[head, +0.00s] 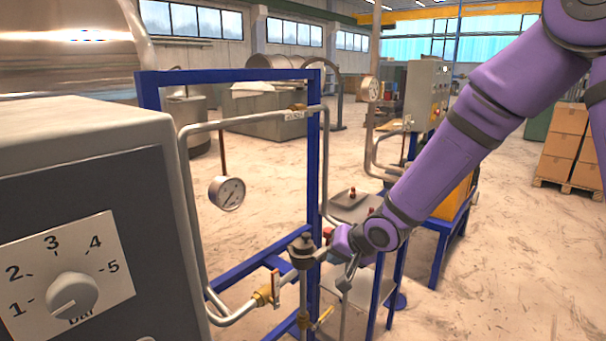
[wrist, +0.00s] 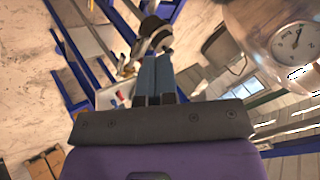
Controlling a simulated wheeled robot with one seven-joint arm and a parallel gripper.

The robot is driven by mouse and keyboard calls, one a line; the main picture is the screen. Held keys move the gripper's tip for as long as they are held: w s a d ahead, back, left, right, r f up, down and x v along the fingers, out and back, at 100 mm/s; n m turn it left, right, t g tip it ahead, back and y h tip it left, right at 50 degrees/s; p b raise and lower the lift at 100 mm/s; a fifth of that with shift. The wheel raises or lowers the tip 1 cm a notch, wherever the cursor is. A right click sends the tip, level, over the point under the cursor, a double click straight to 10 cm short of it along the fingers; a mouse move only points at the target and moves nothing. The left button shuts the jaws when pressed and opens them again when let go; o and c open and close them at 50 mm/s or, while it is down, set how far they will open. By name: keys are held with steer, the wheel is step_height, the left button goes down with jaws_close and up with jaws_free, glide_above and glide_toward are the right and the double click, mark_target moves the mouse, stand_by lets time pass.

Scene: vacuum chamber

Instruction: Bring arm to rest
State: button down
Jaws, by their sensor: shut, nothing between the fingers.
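My purple arm reaches in from the upper right of the head view, down to the blue pipe frame (head: 312,170). My gripper (head: 322,254) is at its end, close beside a dark-capped pipe fitting (head: 302,250). I cannot tell whether they touch. In the wrist view my gripper (wrist: 156,58) shows its two blue-grey fingers side by side and shut, with nothing held. Round pipe parts (wrist: 153,32) show just beyond the fingertips. The wrist partly hides the fingers in the head view.
A grey box with a dial knob (head: 73,294) fills the left foreground. A pressure gauge (head: 227,192) hangs on the pipework; a gauge also shows in the wrist view (wrist: 296,42). A brass valve (head: 264,295) is low on the pipe. Boxes (head: 564,147) stand far right; open floor lies between.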

steer(key=s+d+r+h, duration=0.3)
steer(key=s+d+r, duration=0.2)
steer(key=d+r, duration=0.3)
steer(key=s+d+r+h, duration=0.3)
steer(key=s+d+r, duration=0.1)
steer(key=d+r, duration=0.4)
steer(key=s+d+r, duration=0.2)
steer(key=s, duration=0.4)
steer(key=s+d+r+n, duration=0.1)
steer(key=s+d+r, duration=0.1)
steer(key=s, duration=0.5)
steer(key=s+d+r+g, duration=0.1)
steer(key=s+d+r, duration=0.1)
steer(key=s, duration=0.5)
steer(key=shift+s+d+r+n, duration=0.2)
steer(key=shift+d+r+n, duration=0.1)
steer(key=shift+d, duration=0.1)
